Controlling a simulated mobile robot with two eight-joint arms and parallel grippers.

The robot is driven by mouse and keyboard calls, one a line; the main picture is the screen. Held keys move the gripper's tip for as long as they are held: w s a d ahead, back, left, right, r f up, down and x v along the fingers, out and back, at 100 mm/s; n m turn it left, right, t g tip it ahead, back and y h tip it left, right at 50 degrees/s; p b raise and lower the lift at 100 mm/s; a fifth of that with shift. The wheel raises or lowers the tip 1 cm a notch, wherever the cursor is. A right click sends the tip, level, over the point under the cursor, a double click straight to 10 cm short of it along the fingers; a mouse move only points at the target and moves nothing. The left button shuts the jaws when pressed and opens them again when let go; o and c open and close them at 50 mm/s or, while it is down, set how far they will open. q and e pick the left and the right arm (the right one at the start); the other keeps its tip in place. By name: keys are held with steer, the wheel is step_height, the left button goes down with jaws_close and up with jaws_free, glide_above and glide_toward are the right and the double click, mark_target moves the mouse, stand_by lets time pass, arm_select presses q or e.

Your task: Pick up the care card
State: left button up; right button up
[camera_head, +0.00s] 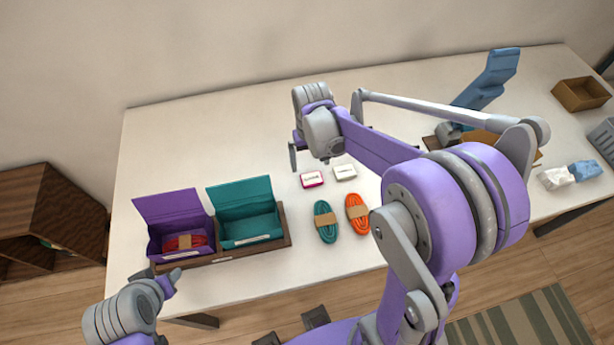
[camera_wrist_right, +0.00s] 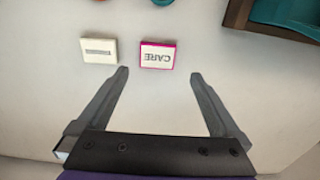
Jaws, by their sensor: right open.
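The care card (camera_head: 312,176) is a small white piece with a magenta edge lying flat on the white table. In the right wrist view the card (camera_wrist_right: 157,55) shows the upside-down word CARE. My right gripper (camera_wrist_right: 160,73) is open and empty, its fingertips apart, with the card just beyond them and between their lines. In the head view my right gripper (camera_head: 308,163) is above the table near the card. My left gripper (camera_head: 173,281) is at the lower left, by the wooden tray; its finger gap is unclear.
A second white card (camera_head: 345,172) lies close beside the care card. Teal (camera_head: 325,222) and orange (camera_head: 357,213) cord bundles lie nearer. A wooden tray (camera_head: 288,240) holds an open purple box (camera_head: 172,205) with a red cord and an open teal box (camera_head: 240,195).

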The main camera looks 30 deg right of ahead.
mark_target(312, 178)
steer(key=f, duration=0.7)
steer(key=shift+d+f, duration=0.25)
steer(key=shift+r, duration=0.1)
steer(key=c, duration=1.2)
